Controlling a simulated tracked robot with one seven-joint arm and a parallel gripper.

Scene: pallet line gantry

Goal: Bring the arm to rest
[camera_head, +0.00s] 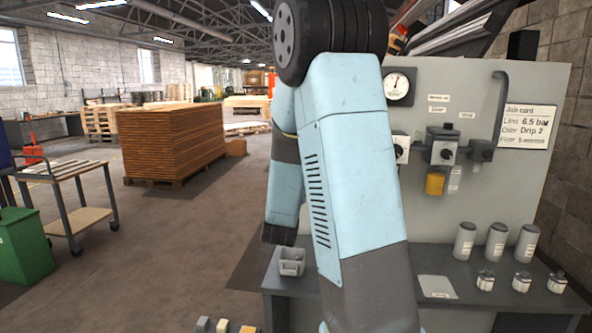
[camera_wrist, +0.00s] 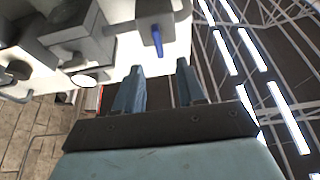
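My arm fills the middle of the head view, with its pale blue links raised in front of the grey panel (camera_head: 545,95). My gripper (camera_wrist: 160,85) shows in the wrist view with its two blue-grey fingers apart and nothing between them. In that view, panel fittings (camera_wrist: 65,30) lie beyond the fingers at the upper left, and a dark block with a blue pin (camera_wrist: 157,42) is just past the fingertips. I cannot tell the exact gap to it. In the head view I cannot make out the gripper; the arm hides that part.
The panel carries a gauge (camera_head: 399,86), a regulator (camera_head: 442,147) and a job card (camera_head: 528,127). Grey canisters (camera_head: 496,242) and small fittings (camera_head: 521,281) stand on the bench (camera_head: 462,312), with a grey holder (camera_head: 291,262) at its left. A cart (camera_head: 78,218) stands left; open floor lies between.

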